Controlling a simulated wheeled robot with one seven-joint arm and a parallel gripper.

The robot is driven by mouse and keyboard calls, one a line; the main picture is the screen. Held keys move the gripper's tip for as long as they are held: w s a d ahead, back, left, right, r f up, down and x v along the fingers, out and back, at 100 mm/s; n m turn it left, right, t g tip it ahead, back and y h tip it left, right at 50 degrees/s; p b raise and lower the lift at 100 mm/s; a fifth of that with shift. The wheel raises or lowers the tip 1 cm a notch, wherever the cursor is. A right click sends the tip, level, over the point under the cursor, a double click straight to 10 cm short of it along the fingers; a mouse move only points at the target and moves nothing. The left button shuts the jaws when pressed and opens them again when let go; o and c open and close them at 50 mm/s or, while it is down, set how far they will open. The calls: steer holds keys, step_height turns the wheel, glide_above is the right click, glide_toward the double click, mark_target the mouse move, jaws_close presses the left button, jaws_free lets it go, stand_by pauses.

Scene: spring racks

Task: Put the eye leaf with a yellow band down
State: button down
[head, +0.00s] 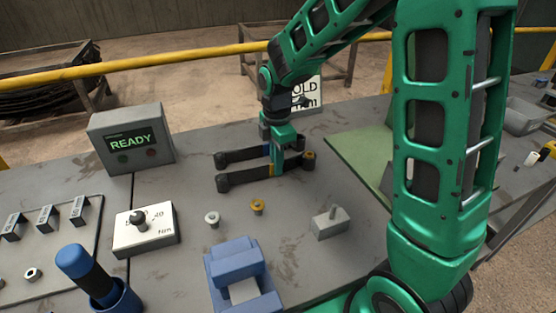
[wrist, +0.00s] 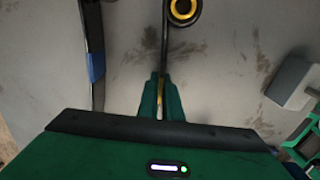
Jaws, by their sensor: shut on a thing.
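The eye leaf with a yellow band is a long dark strip (head: 240,177) with a rolled eye at each end. The right eye shows a gold bushing, seen at the top of the wrist view (wrist: 183,11). My gripper (head: 277,168) is shut on this leaf at its yellow band, pointing down. In the wrist view, the fingers (wrist: 161,98) close on both sides of the strip and partly hide the band. The leaf is level and close to the grey tabletop; I cannot tell whether it touches.
A similar leaf with a blue band (head: 245,155) lies just behind, roughly parallel. Two small bushings (head: 257,207), a grey block with a pin (head: 331,222) and a blue fixture (head: 238,270) stand in front. A READY box (head: 131,140) stands left; a green board (head: 360,150) lies right.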

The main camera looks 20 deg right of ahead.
steer(key=c, duration=1.9)
jaws_free()
steer(key=shift+c, duration=0.2)
step_height(320, 180, up, 12)
steer(key=s+d+f+m, duration=0.2)
steer(key=s+d+m, duration=0.6)
steer(key=s+m, duration=0.4)
steer(key=s+d+f+m, duration=0.1)
steer(key=s+d+m, duration=0.8)
steer(key=s+m, duration=0.4)
steer(key=s, duration=0.3)
steer(key=shift+s+d+f, duration=0.2)
steer(key=shift+d+f, duration=0.05)
steer(key=shift+f, duration=0.15)
